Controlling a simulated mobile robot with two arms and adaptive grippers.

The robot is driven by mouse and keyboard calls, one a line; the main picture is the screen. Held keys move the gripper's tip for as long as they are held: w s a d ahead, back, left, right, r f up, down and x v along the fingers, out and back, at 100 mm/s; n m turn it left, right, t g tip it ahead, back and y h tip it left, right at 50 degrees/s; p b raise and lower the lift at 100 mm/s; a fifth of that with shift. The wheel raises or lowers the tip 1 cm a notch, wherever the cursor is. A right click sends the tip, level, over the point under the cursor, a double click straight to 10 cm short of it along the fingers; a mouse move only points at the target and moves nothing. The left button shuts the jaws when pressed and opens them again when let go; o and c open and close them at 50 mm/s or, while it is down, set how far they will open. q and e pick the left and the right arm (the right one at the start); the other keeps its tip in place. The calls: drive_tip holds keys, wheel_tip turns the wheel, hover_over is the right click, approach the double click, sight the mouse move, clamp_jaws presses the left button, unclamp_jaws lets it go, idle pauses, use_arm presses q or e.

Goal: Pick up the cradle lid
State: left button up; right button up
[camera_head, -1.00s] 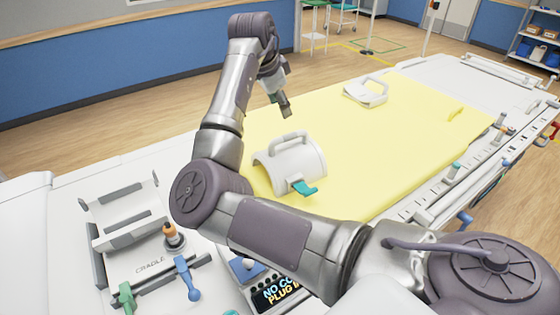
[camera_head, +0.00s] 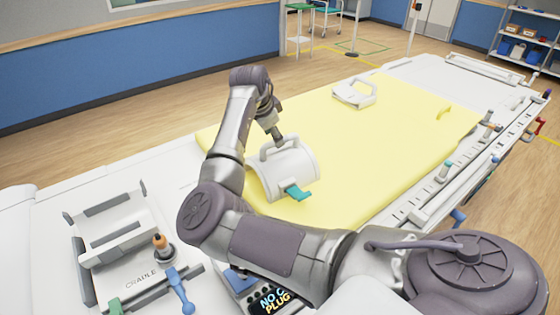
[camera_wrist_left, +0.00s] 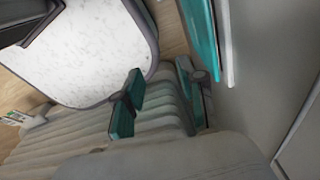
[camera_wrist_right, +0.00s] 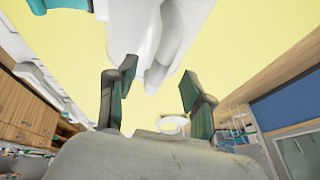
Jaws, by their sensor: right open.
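The cradle lid (camera_head: 291,172), a white half-cylinder shell with a loop handle on top and a teal latch, lies on the yellow mattress. My right gripper (camera_head: 277,136) is just above its handle, pointing down. In the right wrist view my right gripper (camera_wrist_right: 158,90) has its fingers apart, with the white handle (camera_wrist_right: 176,45) ahead, between the finger directions. I cannot tell whether they touch it. My left gripper (camera_wrist_left: 160,100) shows only in the left wrist view, with fingers apart and nothing between them. The cradle (camera_head: 120,262) is at the lower left.
Another white handled piece (camera_head: 353,93) lies farther back on the yellow mattress (camera_head: 400,130). An orange-tipped post (camera_head: 163,248) and a blue lever (camera_head: 180,290) stand by the cradle. A rail with fittings (camera_head: 440,190) runs along the right side.

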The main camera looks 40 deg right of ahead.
sight(280, 157)
drive_tip(key=p+x, duration=0.1)
drive_tip(key=x, duration=0.2)
drive_tip(key=shift+d+f+p, duration=0.15)
drive_tip(key=shift+f+p, duration=0.1)
drive_tip(key=shift+p, duration=0.05)
drive_tip(key=shift+w+d+f, duration=0.15)
drive_tip(key=shift+d+f, duration=0.05)
drive_tip(key=shift+f, duration=0.3)
drive_tip(key=shift+a, duration=0.1)
drive_tip(key=shift+c, duration=1.4)
clamp_jaws()
drive_tip(key=shift+r, duration=0.15)
